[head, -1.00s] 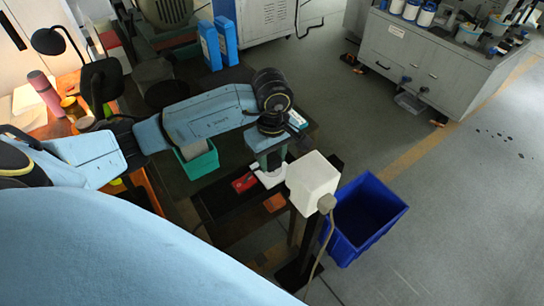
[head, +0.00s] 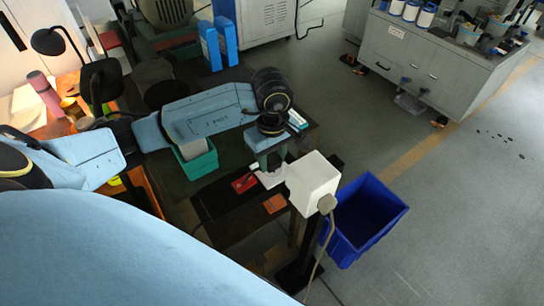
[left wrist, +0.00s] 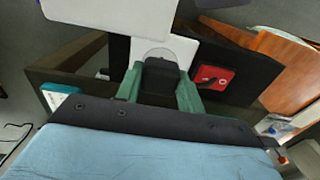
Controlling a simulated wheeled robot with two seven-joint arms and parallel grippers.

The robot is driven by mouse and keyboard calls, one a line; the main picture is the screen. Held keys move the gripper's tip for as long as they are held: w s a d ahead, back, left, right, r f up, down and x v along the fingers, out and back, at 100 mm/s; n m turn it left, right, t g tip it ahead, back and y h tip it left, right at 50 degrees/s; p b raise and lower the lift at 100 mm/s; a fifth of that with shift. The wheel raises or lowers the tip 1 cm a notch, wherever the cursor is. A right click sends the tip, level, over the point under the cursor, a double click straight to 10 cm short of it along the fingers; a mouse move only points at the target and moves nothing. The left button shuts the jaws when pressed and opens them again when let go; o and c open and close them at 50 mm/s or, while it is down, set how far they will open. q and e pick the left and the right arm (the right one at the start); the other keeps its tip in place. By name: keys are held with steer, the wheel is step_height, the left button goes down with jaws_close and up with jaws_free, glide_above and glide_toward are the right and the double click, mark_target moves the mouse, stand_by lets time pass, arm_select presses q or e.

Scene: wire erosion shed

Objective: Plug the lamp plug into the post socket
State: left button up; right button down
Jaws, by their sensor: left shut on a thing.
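My left gripper (head: 268,162) is shut on a black plug (left wrist: 160,75), seen between its green fingers in the left wrist view. The plug's front meets a pale round face on a white plate (left wrist: 182,52). I cannot tell whether its pins are in. The white plate (head: 271,180) shows below the gripper in the head view, where the fingers hide the plug. Beside it stands a white box (head: 312,177) on a dark post (head: 296,230). A grey-beige plug (head: 327,203) with a hanging cord sits at the box's side. My right gripper is not in view.
A red piece (head: 243,183) lies left of the white plate, and an orange-brown square (head: 275,203) nearer. A blue bin (head: 378,195) stands right of the post, and a teal bin (head: 197,165) left of the gripper.

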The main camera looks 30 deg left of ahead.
mark_target(272, 158)
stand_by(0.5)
arm_select(q)
steer(key=shift+f+b, duration=0.65)
steer(key=shift+b, duration=0.2)
steer(key=o, duration=1)
steer(key=shift+r, duration=0.1)
step_height(272, 158, up, 13)
steer(key=shift+r, duration=0.15)
